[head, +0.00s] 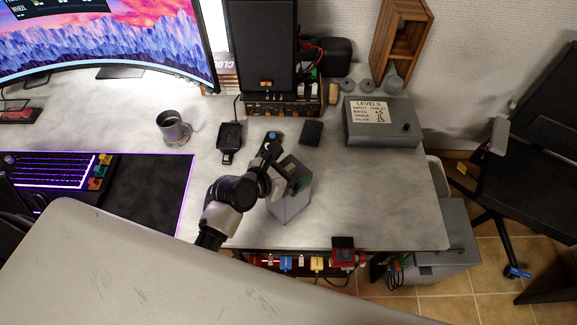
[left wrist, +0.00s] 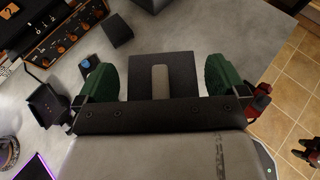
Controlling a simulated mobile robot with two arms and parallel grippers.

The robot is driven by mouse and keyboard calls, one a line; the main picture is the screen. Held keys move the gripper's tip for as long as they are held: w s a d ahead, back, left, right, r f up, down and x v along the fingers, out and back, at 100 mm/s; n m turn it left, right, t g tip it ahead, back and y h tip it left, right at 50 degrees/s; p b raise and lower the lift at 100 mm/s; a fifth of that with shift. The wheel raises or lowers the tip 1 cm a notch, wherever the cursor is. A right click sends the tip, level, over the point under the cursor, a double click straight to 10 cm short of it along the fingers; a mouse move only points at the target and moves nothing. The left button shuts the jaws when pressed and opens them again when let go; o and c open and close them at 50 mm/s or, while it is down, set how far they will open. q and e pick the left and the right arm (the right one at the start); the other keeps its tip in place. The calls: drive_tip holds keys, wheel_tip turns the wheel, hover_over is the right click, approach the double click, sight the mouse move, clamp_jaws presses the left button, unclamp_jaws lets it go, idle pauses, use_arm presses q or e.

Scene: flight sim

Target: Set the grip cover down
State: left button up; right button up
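The grip cover (head: 287,207) is a grey box-like piece near the front edge of the desk in the head view. In the left wrist view, its dark square top (left wrist: 142,68) with a grey bar in the middle lies between the green finger pads. My left gripper (head: 285,178) is over its upper end, with the pads (left wrist: 164,80) against or very close to its two sides. The arm hides part of the cover, and I cannot tell whether its bottom touches the desk.
The desk (head: 370,200) is clear to the right of the cover. Behind it are a small black block (head: 312,132), a black stand (head: 229,138) and a grey LEVELS box (head: 382,128). A mug (head: 173,130) and a keyboard (head: 55,170) are to the left.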

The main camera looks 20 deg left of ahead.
use_arm(q)
drive_tip(key=shift+r, duration=0.25)
drive_tip(key=v, duration=1.2)
drive_tip(key=shift+b, duration=0.4)
drive_tip(key=shift+d, duration=0.1)
